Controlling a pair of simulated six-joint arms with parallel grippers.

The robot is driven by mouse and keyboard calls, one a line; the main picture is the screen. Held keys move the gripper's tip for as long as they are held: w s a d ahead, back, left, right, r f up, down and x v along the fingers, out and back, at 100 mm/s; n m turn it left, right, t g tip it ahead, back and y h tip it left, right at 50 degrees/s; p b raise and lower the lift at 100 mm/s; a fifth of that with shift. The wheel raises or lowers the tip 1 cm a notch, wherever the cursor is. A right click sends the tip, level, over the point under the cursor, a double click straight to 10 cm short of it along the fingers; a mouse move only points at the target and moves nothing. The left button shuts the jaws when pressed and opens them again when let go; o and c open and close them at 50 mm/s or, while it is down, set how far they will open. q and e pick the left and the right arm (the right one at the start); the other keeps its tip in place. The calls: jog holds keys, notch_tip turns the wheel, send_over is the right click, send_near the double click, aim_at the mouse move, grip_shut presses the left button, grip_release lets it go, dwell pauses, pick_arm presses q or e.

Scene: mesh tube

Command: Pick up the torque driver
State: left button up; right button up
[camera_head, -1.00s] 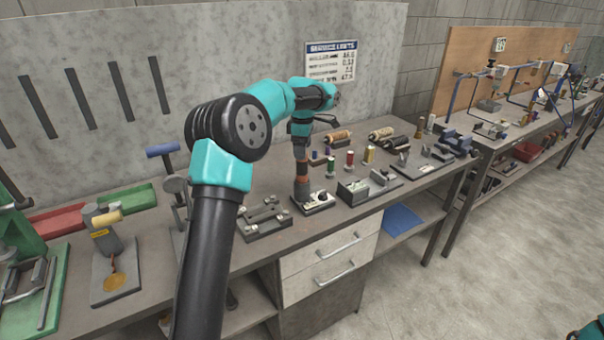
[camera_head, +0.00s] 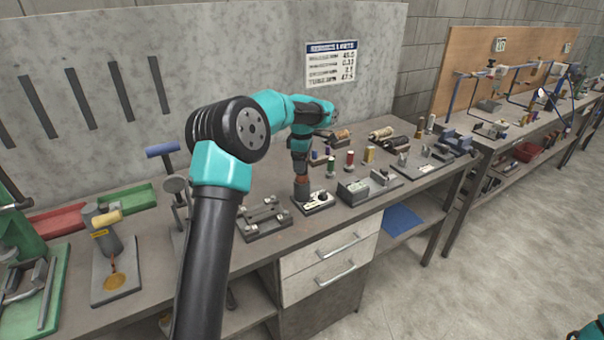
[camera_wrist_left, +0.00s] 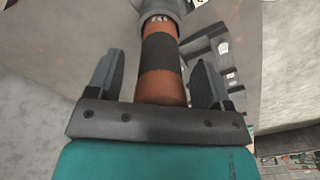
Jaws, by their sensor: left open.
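The torque driver (camera_wrist_left: 158,65) stands upright, with an orange handle with a dark band and a grey collar at its lower end. In the head view its grey lower part (camera_head: 302,188) shows on a small dark plate; its upper part is hidden by my gripper. My left gripper (camera_head: 301,168) points down over it, and in the wrist view its open fingers (camera_wrist_left: 157,82) lie on either side of the handle. Gaps show between both fingers and the handle. My right gripper is out of view.
A small fixture (camera_head: 264,218) stands left of the driver and a grey box (camera_head: 354,190) to its right. Several small coloured cylinders and spools stand behind and to the right. The bench's front edge and drawers (camera_head: 335,245) are close in front.

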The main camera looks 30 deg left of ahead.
pick_arm(q)
jog(key=shift+c, duration=0.2)
jog(key=c, duration=1.1)
jog(key=shift+r, duration=5.05)
jog(key=shift+c, duration=0.2)
